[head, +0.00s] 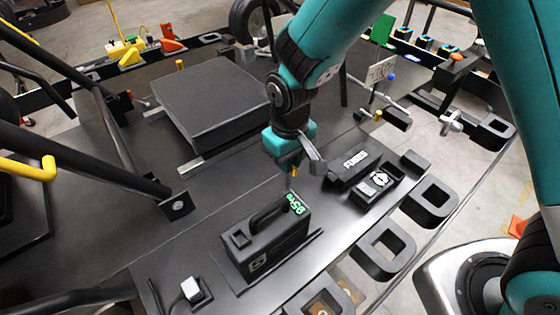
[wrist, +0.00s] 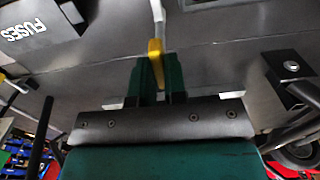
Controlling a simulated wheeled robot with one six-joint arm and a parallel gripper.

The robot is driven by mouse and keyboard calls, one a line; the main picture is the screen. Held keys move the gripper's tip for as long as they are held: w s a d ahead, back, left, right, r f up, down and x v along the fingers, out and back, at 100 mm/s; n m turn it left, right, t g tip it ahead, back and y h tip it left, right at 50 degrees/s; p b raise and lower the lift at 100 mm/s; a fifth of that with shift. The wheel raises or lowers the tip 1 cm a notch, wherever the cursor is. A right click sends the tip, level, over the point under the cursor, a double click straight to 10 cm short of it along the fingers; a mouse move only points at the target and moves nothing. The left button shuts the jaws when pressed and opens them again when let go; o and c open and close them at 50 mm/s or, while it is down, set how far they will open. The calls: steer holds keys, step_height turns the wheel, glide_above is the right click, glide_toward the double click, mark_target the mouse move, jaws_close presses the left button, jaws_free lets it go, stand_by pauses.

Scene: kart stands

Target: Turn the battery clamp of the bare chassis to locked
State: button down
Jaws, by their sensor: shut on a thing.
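The black battery (head: 262,250) sits upright on the bare chassis deck (head: 110,235), with a carry handle and a green "95%" readout on top. My gripper (head: 291,165) is just behind the battery, pointing down at the deck. In the wrist view its green fingers (wrist: 154,78) are closed around a yellow-tipped lever (wrist: 155,48), whose pale metal arm runs away from the fingers. I take this lever to be the battery clamp. In the head view my fingers hide most of it, and its exact angle cannot be told.
A black box marked FUSES (head: 352,168) stands right of my gripper, beside a tray with a white part (head: 380,180). A large flat dark box (head: 212,105) lies behind to the left. Black frame tubes (head: 85,160) cross the left side. Open deck lies left of the battery.

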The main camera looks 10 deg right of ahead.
steer(key=c, duration=1.2)
jaws_free()
steer(key=shift+o, duration=0.2)
steer(key=shift+r, duration=0.15)
step_height(320, 180, up, 17)
steer(key=b, duration=0.2)
steer(key=shift+r, duration=0.1)
steer(key=s+d+y, duration=0.2)
steer(key=s, duration=0.7)
steer(key=s+d+n+y, duration=0.1)
steer(key=s+d+y, duration=0.1)
steer(key=s, duration=0.6)
steer(key=shift+s+d+r+n, duration=0.3)
steer(key=shift+s+d, duration=0.05)
steer(key=shift+d, duration=0.35)
